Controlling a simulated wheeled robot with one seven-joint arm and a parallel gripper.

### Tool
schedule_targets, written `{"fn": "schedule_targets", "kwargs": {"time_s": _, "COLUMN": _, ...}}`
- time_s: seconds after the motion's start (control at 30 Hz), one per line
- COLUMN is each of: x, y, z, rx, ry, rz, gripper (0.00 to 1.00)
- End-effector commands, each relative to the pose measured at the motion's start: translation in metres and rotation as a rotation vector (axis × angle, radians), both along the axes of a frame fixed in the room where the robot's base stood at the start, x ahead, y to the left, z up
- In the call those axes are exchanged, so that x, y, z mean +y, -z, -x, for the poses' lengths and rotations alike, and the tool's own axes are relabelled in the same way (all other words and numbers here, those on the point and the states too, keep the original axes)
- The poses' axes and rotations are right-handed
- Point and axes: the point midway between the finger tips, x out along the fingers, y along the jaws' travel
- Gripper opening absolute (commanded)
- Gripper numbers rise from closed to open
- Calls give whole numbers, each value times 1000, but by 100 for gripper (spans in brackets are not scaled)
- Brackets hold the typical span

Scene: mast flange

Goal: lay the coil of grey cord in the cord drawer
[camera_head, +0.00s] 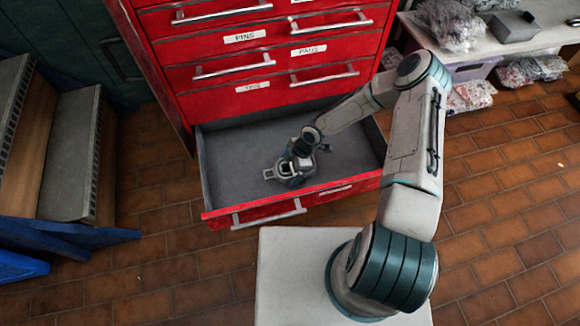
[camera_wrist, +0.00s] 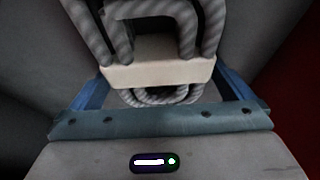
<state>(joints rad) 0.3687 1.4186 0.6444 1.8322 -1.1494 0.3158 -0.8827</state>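The red cabinet's bottom drawer (camera_head: 237,158) is pulled open and has a grey inside; its front label is too small to read. My gripper (camera_head: 290,170) is inside the drawer's outline, near its front middle, pointing down. In the wrist view the coil of grey cord (camera_wrist: 185,35) shows as thick twisted strands through a pale band (camera_wrist: 155,74). The band sits between my two blue fingers, which appear closed on its ends. In the head view the gripper largely hides the coil, so I cannot tell whether it touches the drawer floor.
Closed drawers with handles and labels, one reading PINS (camera_head: 244,37), rise above the open drawer. Grey-and-wood steps (camera_head: 72,150) on a blue frame stand at the left. A bench (camera_head: 545,38) with bagged items is at the upper right. Tiled floor (camera_head: 500,225) is clear at the right.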

Motion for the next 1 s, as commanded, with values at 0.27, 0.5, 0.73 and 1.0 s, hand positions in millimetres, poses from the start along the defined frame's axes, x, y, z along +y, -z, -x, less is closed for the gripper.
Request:
{"fn": "schedule_targets", "kwargs": {"time_s": 0.27, "x": 0, "y": -4, "z": 0, "rx": 0, "ry": 0, "rz": 0, "gripper": 100}}
{"fn": "schedule_targets", "kwargs": {"time_s": 0.5, "x": -16, "y": -45, "z": -6, "rx": -2, "ry": 4, "rz": 1, "gripper": 100}}
{"fn": "schedule_targets", "kwargs": {"time_s": 0.73, "x": -34, "y": -89, "z": -10, "rx": -2, "ry": 2, "rz": 1, "gripper": 100}}
{"fn": "schedule_targets", "kwargs": {"time_s": 1.0, "x": -44, "y": -113, "z": -13, "rx": 0, "ry": 1, "rz": 0, "gripper": 100}}
